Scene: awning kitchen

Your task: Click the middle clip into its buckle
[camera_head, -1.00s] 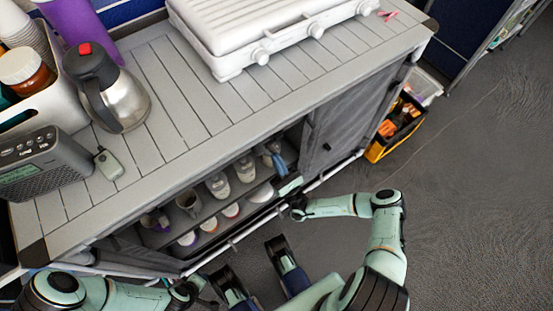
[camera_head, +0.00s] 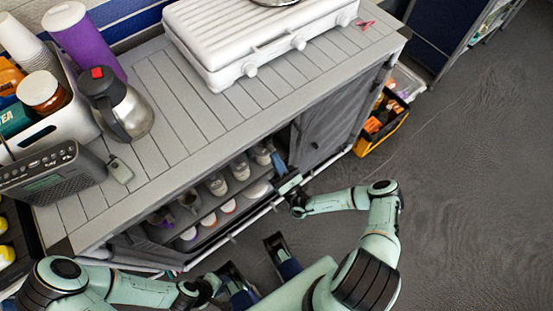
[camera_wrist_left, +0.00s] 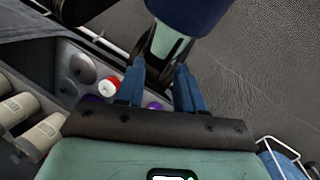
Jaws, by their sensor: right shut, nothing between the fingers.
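The middle clip and its buckle cannot be made out in either view. The grey fabric-sided cabinet (camera_head: 336,112) has its front partly open, showing shelves. My right gripper (camera_head: 289,184) is shut and empty at the cabinet's front edge, just below the blue strip. My left gripper (camera_wrist_left: 160,82) shows in the left wrist view with its blue fingers apart and nothing between them. It is low in front of the cabinet, and its fingertips are hard to see in the head view.
Cups and jars (camera_head: 218,184) stand on the cabinet shelves. The countertop (camera_head: 190,110) holds a kettle (camera_head: 117,106), a radio (camera_head: 50,177) and a white stove (camera_head: 250,45). A yellow-black crate (camera_head: 382,124) stands right of the cabinet. The floor at right is clear.

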